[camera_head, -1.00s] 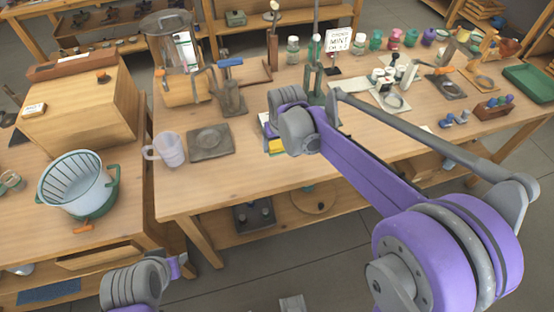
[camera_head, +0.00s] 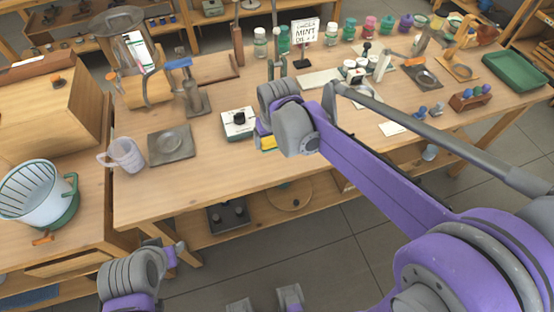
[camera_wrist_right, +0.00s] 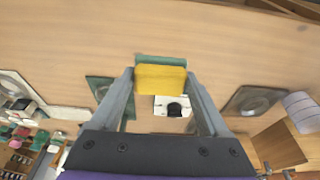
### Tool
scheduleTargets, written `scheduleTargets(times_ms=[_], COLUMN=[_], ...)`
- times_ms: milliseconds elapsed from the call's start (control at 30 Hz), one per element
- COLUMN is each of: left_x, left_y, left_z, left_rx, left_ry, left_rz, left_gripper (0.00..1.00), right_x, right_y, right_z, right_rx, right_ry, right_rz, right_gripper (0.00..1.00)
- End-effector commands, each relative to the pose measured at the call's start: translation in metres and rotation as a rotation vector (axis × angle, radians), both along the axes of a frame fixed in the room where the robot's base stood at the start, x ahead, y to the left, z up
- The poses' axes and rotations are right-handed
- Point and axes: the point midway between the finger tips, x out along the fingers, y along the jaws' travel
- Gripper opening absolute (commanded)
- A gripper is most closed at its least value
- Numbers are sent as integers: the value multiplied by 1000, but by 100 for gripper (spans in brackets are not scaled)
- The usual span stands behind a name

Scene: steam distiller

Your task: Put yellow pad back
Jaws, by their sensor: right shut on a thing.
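The yellow pad (camera_wrist_right: 160,79) is between the fingertips of my right gripper (camera_wrist_right: 160,84) in the right wrist view, with a green layer (camera_wrist_right: 160,60) along its far edge. The gripper is shut on it. In the head view only part of the pad (camera_head: 267,143) shows, beside my right arm's grey joint, over the front part of the table (camera_head: 215,185). The arm hides most of the right gripper there. Part of my left arm shows at the lower left, but its gripper cannot be made out.
A white box with a black knob (camera_head: 238,124) stands close left of the pad. Further left are a dark square plate (camera_head: 171,146) and a clear mug (camera_head: 125,155). Bottles and a mint sign (camera_head: 304,33) line the back. Bare wood lies along the table's front.

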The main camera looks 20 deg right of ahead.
Motion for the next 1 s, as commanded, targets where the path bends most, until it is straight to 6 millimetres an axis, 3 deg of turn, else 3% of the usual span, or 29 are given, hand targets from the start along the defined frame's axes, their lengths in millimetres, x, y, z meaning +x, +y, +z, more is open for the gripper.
scheduleTargets(times_ms=[200,600,1000], left_x=[-1,-2,-3], left_y=[0,0,0], left_z=[-5,-10,-12], left_rx=[0,0,0], left_ry=[2,4,5], left_rz=[0,0,0], left_gripper=[45,45,45], right_x=[0,0,-1], right_y=[0,0,0], right_z=[-41,-89,-98], right_rx=[0,0,0], right_ry=[0,0,0], right_rz=[0,0,0], right_gripper=[27,27,27])
